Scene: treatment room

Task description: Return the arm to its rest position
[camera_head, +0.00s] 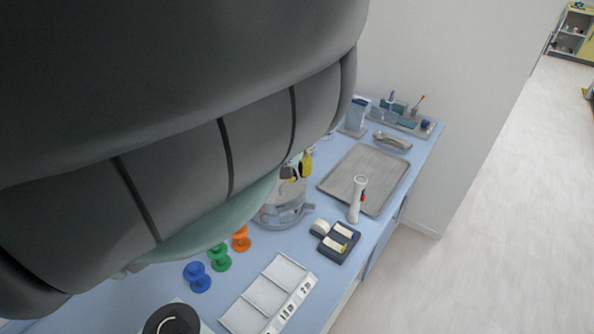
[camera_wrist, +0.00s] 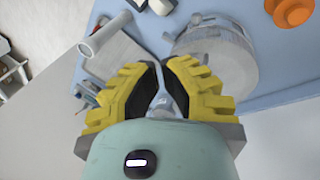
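My gripper (camera_head: 301,166) has yellow and black ribbed fingers and hangs just above and beside the clear round container on the blue counter. My large dark arm links cover the upper left of the head view and hide part of the counter. In the wrist view my gripper (camera_wrist: 163,64) has its fingertips drawn close together, with only a narrow gap and nothing visibly held. The container (camera_head: 283,213) also shows beyond the right finger in the wrist view (camera_wrist: 222,62). I cannot tell whether the fingers touch it.
The blue counter (camera_head: 345,280) holds a metal tray (camera_head: 340,178) with an upright white device (camera_head: 357,198), a dark battery holder (camera_head: 337,243), a white divided tray (camera_head: 240,318) and blue, green and orange spools (camera_head: 241,239). A wall stands behind; open floor (camera_head: 480,200) lies right.

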